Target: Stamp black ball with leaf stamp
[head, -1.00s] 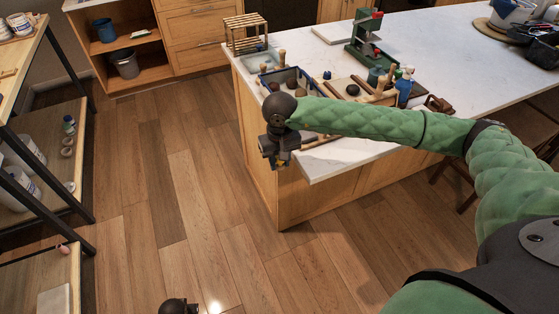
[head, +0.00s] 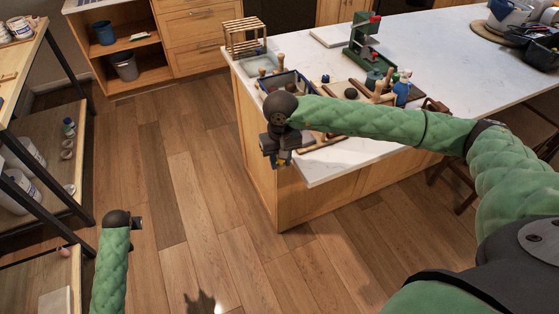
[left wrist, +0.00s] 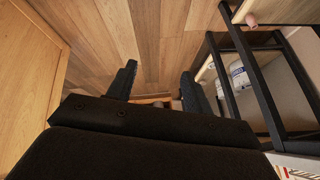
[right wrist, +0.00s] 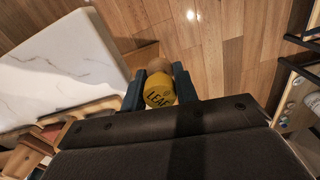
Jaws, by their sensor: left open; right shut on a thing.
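My right gripper (head: 279,160) is in front of the island counter's near corner. In the right wrist view, this gripper (right wrist: 159,84) is shut on a yellow stamp (right wrist: 160,93) marked LEAF, with a brownish end beyond it. A dark round ball (head: 351,93) sits on the counter to the right of my right gripper; at this size I cannot tell black from dark brown. My left gripper (head: 138,222) is over the floor at the left, well away from the counter. It is open and empty in the left wrist view (left wrist: 158,92).
The white marble counter (head: 450,70) holds a dark-blue tray (head: 283,76), a blue spray bottle (head: 402,90), a green press (head: 362,45) and a wooden crate (head: 245,35). A black-framed shelf (head: 50,180) stands at the left. The floor between is clear.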

